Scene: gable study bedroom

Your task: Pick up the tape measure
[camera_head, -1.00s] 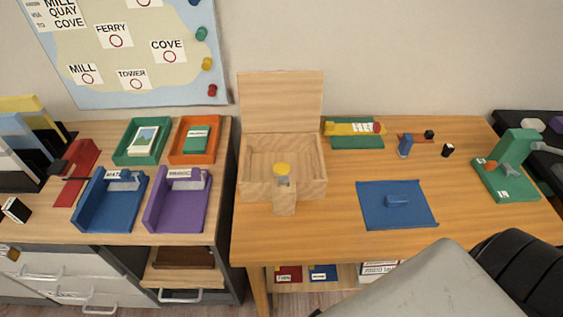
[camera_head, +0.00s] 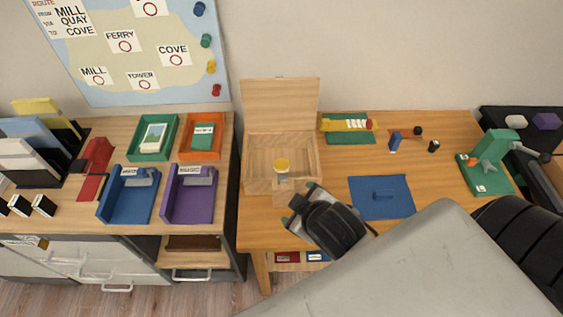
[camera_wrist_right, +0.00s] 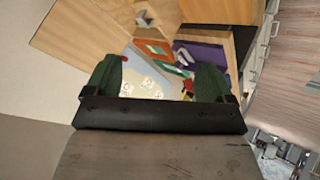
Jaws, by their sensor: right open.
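I cannot surely pick out a tape measure. My left gripper is not in view.
A blue mat (camera_head: 382,205) with a small blue piece lies right of the gripper. A green tray (camera_head: 351,139) with a yellow item lies behind. Blue (camera_head: 113,207) and purple trays (camera_head: 177,210) stand left. A green stand (camera_head: 490,177) is at the right.

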